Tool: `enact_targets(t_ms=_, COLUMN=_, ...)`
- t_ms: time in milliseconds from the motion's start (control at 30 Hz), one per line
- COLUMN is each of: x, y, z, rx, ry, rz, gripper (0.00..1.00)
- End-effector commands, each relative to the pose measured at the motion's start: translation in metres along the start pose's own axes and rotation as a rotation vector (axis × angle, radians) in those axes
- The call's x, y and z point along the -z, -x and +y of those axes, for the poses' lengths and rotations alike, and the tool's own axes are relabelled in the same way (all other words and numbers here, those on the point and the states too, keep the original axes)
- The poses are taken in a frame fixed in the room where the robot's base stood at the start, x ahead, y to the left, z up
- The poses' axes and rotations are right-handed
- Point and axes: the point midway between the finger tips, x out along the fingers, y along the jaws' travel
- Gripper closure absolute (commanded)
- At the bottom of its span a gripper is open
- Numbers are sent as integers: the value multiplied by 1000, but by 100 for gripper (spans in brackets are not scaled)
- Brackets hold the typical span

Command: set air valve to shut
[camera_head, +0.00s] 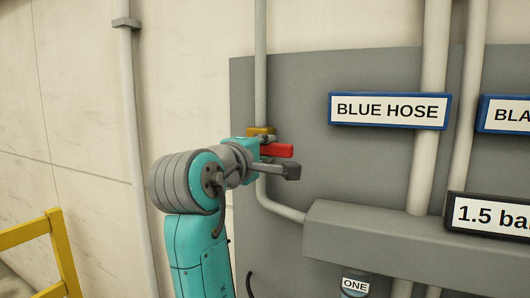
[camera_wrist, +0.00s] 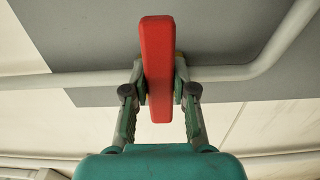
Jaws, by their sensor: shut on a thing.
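The air valve has a red lever handle (camera_head: 279,150) and a yellow body (camera_head: 261,131) on a vertical pale pipe (camera_head: 260,60). In the head view the handle points right, roughly crosswise to the pipe. In the wrist view the red handle (camera_wrist: 157,60) also stands across the pipe (camera_wrist: 90,77). My gripper (camera_head: 281,156) is at the valve. In the wrist view my gripper (camera_wrist: 158,85) has one finger on each side of the handle and is shut on it. The valve body is mostly hidden behind the handle there.
A grey panel (camera_head: 300,90) backs the pipes. Right of the valve are a grey box (camera_head: 370,236), a "BLUE HOSE" sign (camera_head: 388,110), thicker pipes (camera_head: 433,60) and a "1.5 ba" display (camera_head: 490,216). A yellow railing (camera_head: 62,250) stands lower left.

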Motion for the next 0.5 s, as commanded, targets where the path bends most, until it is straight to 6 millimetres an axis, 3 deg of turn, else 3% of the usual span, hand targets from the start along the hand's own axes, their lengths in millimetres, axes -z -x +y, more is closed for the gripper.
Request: enact_targets(t_ms=500, x=1, y=0, z=1, rx=1, ry=31, rz=1, gripper=100)
